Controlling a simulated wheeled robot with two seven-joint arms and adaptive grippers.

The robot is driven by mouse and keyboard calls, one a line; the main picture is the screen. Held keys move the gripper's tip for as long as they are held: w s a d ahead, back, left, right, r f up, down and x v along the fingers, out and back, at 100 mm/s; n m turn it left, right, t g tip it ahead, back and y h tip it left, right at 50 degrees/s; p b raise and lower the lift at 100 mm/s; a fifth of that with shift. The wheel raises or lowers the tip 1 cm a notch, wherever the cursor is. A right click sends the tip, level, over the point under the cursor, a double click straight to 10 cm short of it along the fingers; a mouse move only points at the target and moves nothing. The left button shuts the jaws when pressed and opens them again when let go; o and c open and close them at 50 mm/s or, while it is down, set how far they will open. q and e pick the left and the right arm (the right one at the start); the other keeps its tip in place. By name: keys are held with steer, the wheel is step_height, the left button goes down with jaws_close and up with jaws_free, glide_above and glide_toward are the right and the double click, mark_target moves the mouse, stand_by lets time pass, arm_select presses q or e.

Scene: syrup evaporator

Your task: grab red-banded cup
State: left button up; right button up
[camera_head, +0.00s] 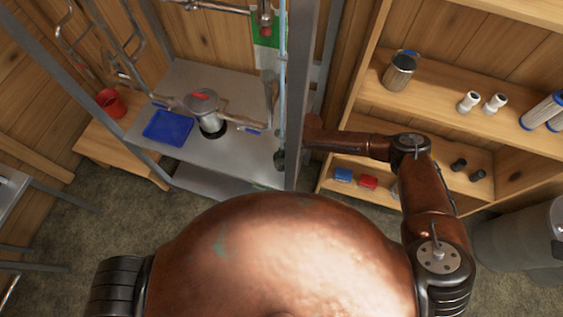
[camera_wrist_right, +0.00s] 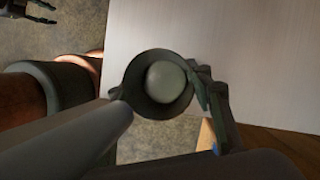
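A steel cup-like vessel (camera_head: 209,122) with a red mark on its top and a dark ring at its foot stands on the metal table; copper-coloured parts show on both sides of it. My right arm reaches left behind the grey post, which hides much of its wrist. Dark parts of my right gripper (camera_head: 280,156) seem to show just left of the post. In the right wrist view, a dark round rim (camera_wrist_right: 140,98) around a pale round centre lies beside a dark finger; whether it is gripped is unclear. My left gripper (camera_wrist_right: 30,12) shows there at top left, fingers apart.
A blue tray (camera_head: 168,127) lies on the table and a red bucket (camera_head: 110,103) stands on a wooden bench. The grey post (camera_head: 303,90) is close to my right arm. Wooden shelves at right hold a steel cup (camera_head: 399,74) with blue at its rim and white fittings (camera_head: 469,102).

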steer(key=c, duration=0.7)
steer(key=shift+r, duration=0.25)
steer(key=shift+c, duration=0.2)
